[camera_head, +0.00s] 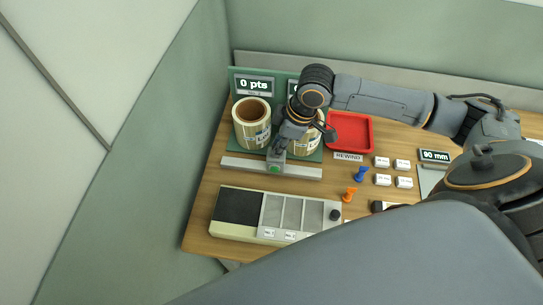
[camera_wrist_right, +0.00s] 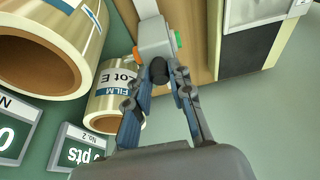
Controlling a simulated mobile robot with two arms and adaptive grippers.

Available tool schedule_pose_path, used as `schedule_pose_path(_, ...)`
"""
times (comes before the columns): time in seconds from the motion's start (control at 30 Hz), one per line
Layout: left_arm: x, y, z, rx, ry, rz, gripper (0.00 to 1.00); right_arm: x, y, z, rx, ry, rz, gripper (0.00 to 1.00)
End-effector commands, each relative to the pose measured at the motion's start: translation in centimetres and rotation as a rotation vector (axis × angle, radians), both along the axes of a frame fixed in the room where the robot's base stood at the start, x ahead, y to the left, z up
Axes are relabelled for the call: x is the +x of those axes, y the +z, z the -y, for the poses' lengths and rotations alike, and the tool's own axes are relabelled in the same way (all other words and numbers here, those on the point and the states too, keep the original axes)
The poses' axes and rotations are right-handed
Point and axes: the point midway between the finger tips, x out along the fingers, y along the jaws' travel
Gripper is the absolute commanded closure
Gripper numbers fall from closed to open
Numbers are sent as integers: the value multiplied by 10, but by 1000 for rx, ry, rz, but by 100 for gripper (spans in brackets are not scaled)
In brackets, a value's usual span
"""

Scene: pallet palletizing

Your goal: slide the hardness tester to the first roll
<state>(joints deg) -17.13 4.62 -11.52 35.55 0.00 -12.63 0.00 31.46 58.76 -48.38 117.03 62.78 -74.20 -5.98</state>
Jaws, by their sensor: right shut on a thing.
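The hardness tester is a small light-grey block with a green button (camera_head: 275,163), sitting on a pale rail (camera_head: 240,163) in front of the rolls. In the right wrist view, its grey body (camera_wrist_right: 153,35) also shows an orange button and a dark knob. My right gripper (camera_head: 279,149) is shut on the tester, its fingers around the knob in the wrist view (camera_wrist_right: 165,75). The left film roll (camera_head: 252,136) stands behind the rail, left of the tester. The other roll (camera_head: 309,143) is right of it, partly hidden by my gripper. My left gripper is out of view.
Displays reading 0 pts (camera_head: 255,85) stand behind the rolls. A red tray (camera_head: 350,131), small white blocks (camera_head: 382,180) and blue and orange pegs (camera_head: 348,194) lie to the right. A sectioned case (camera_head: 283,214) is in front. The rail is bare on both sides of the tester.

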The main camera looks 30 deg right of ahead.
Motion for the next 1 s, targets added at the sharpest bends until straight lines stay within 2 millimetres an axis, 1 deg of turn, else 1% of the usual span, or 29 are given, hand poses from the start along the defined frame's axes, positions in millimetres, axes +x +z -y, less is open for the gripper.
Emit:
schedule_pose_path(0.1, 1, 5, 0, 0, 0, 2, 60, -5, 1, 6, -4, -1, -2, 100)
schedule_pose_path(1.0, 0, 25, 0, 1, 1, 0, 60, -31, 0, 41, -4, -1, -3, 100)
